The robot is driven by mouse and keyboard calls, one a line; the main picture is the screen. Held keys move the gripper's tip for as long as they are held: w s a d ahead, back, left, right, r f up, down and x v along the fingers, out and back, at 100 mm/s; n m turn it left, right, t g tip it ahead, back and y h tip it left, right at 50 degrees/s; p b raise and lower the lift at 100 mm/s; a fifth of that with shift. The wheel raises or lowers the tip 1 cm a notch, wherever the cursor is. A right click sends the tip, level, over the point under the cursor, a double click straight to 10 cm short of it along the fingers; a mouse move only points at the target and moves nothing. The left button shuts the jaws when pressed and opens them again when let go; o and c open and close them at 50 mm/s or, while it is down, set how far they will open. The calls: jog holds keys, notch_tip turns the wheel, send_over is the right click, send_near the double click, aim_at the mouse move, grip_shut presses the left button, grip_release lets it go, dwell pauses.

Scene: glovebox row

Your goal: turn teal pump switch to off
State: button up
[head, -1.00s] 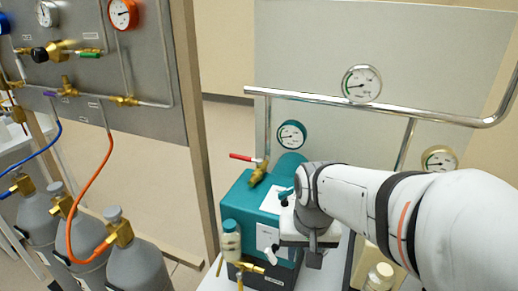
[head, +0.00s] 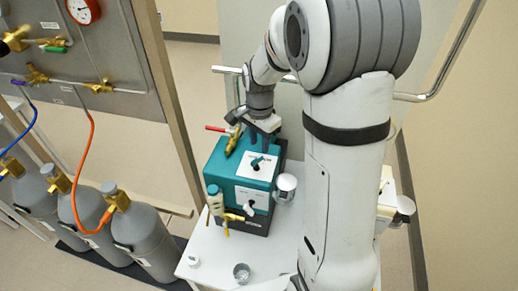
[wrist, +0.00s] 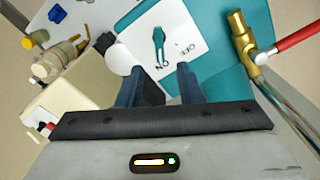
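The teal pump (head: 225,160) stands on a white table in the head view. Its teal switch (head: 257,162) sits on a white plate on the pump's top. In the wrist view the switch (wrist: 159,45) is a narrow lever, its slim end by the printed "ON"; "OFF" is printed to one side. My gripper (head: 262,138) is above the pump, just behind the switch in the head view. In the wrist view my gripper (wrist: 160,85) has two dark blue fingers apart with nothing between them. The switch lies ahead of the gap, apparently not touched.
A brass valve with a red handle (wrist: 298,38) is close on the right in the wrist view. A cream pump (wrist: 80,100) is on the left. Grey gas cylinders (head: 145,235) stand left of the table, and a small metal cup (head: 241,271) is at its front.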

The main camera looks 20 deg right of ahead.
aim_at(259, 157)
notch_tip(259, 157, down, 6)
jog(key=shift+r+p, duration=0.25)
jog(key=shift+p, duration=0.05)
grip_shut()
